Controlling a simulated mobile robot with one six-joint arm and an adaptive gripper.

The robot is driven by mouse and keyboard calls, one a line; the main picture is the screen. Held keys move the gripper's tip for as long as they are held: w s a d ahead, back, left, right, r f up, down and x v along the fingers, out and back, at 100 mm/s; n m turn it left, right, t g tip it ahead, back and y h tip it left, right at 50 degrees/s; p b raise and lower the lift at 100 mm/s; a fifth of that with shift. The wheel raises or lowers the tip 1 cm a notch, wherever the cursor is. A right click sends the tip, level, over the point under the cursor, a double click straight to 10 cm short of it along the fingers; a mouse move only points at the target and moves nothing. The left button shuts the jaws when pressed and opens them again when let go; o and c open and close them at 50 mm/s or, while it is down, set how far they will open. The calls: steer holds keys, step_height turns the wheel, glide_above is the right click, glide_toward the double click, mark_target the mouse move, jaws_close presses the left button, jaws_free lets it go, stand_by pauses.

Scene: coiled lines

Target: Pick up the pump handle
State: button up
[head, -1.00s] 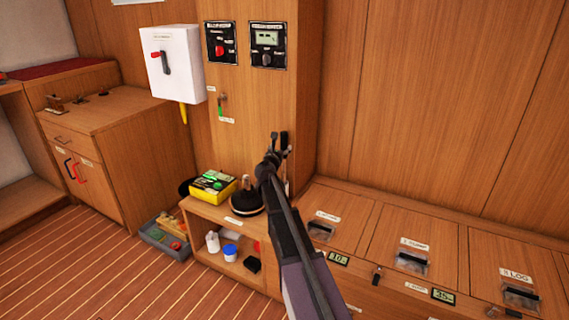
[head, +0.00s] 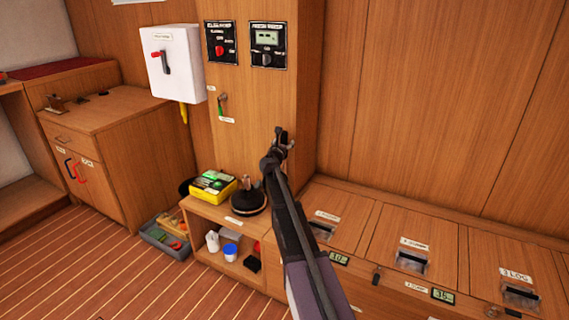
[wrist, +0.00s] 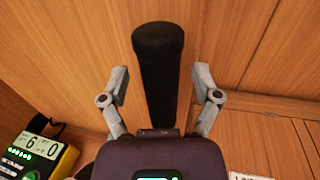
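The pump handle, a long black bar with a rounded end, shows in the wrist view (wrist: 158,75), standing between the two grey fingers of my gripper (wrist: 161,86). The fingers are spread, with a gap on each side of the bar. The bar's lower end is hidden behind my gripper's body. In the head view my gripper (head: 279,139) is in front of the wooden pillar and hides most or all of the handle.
A low shelf holds a yellow device (head: 212,187) and a round black base (head: 249,200). A white switch box (head: 175,63) and panels are on the wall and pillar. Lidded lockers (head: 412,240) run along the right. A grey tray (head: 166,238) is on the floor.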

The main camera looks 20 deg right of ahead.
jaws_close()
steer(key=shift+r, duration=0.2)
step_height(320, 180, up, 18)
steer(key=p, duration=1.8)
steer(key=shift+f, duration=0.2)
steer(key=shift+s, duration=0.15)
